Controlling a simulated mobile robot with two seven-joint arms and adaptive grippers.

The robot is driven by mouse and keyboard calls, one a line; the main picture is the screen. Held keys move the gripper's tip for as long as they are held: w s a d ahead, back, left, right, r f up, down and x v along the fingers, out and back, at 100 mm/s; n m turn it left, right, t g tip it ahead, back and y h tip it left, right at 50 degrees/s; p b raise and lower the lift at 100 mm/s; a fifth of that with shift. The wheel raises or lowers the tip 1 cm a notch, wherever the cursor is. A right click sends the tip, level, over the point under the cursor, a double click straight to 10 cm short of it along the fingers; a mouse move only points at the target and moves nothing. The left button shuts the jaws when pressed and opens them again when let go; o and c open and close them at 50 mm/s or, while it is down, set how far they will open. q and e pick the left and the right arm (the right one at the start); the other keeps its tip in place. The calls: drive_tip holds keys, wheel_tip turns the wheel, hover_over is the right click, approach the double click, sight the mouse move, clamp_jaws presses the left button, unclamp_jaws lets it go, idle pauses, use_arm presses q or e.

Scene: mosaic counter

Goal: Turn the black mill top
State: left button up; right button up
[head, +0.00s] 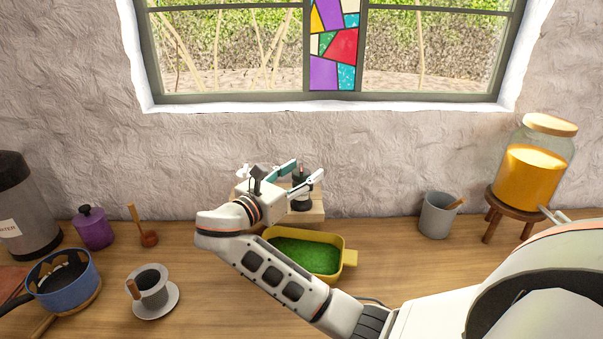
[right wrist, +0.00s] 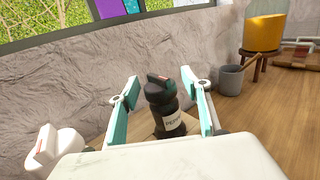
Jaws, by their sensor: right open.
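The black mill (head: 301,203) stands upright on a light wooden stand (head: 316,214) by the wall. In the right wrist view its black top (right wrist: 158,92), with a raised bar and a small red mark, is above a pale label on the body (right wrist: 173,124). My right gripper (head: 306,172) is open, with one teal-padded finger on each side of the mill top. In the right wrist view (right wrist: 160,80) gaps show between both fingers and the top. My left gripper is in neither view.
A white mill (right wrist: 56,150) stands left of the black one. A yellow dish (head: 349,258) with green contents lies in front of the stand, under my right arm. A grey cup (head: 437,217) and a juice jar (head: 540,165) stand right; a pan (head: 62,285) and cup (head: 152,287) left.

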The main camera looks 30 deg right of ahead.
sight(296, 177)
drive_tip(key=v, duration=0.7)
drive_tip(key=shift+s+a, duration=0.1)
drive_tip(key=shift+a, duration=0.1)
